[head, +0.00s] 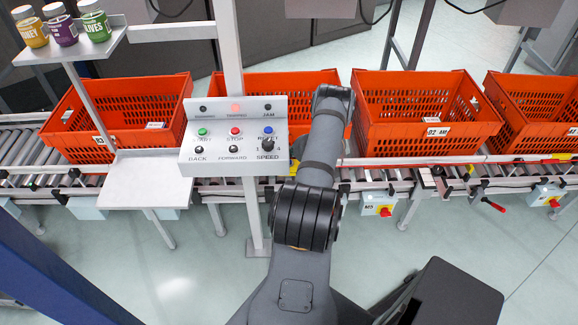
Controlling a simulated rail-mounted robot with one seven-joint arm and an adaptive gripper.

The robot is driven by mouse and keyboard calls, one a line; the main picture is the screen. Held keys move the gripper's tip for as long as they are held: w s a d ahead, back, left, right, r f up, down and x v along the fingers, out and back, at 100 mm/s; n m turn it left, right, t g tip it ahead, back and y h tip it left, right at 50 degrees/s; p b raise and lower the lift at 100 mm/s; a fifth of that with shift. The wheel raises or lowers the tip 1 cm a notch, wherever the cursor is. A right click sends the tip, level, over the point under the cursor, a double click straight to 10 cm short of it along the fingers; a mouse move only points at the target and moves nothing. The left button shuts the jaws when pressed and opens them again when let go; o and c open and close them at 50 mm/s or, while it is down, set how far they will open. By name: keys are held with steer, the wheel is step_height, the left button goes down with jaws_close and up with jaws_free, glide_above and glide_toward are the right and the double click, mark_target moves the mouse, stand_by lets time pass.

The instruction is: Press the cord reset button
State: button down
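A grey control panel (222,160) stands on a post left of my arm. It carries a green button (202,132), a red button (236,131) and a blue button (268,131) whose label appears to read RESET. A black speed knob (267,145) sits just below the blue button. The middle lamp (236,108), labelled TRIPPED, glows red. No label reading "cord reset" is legible. My arm reaches up past the panel's right side to the conveyor. My gripper is hidden behind the arm's far end.
Orange totes (429,139) line the roller conveyor (336,182). A shelf (70,48) with three jars stands upper left, above an empty grey ledge (146,185). A red lever (493,204) and switch boxes (380,205) line the conveyor's near side.

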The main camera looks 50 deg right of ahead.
mark_target(291, 162)
steer(key=shift+f+b, duration=0.45)
steer(key=shift+f, duration=0.45)
stand_by(0.8)
steer(key=shift+f+b, duration=0.45)
steer(key=shift+b, duration=0.15)
steer(key=shift+f+b, duration=0.45)
steer(key=shift+b, duration=0.05)
stand_by(0.4)
steer(key=shift+r, duration=0.1)
steer(key=shift+r+p, duration=0.55)
steer(key=shift+r, duration=0.25)
steer(key=shift+r, duration=0.1)
steer(key=shift+r+p, duration=1.7)
steer(key=shift+r, duration=0.75)
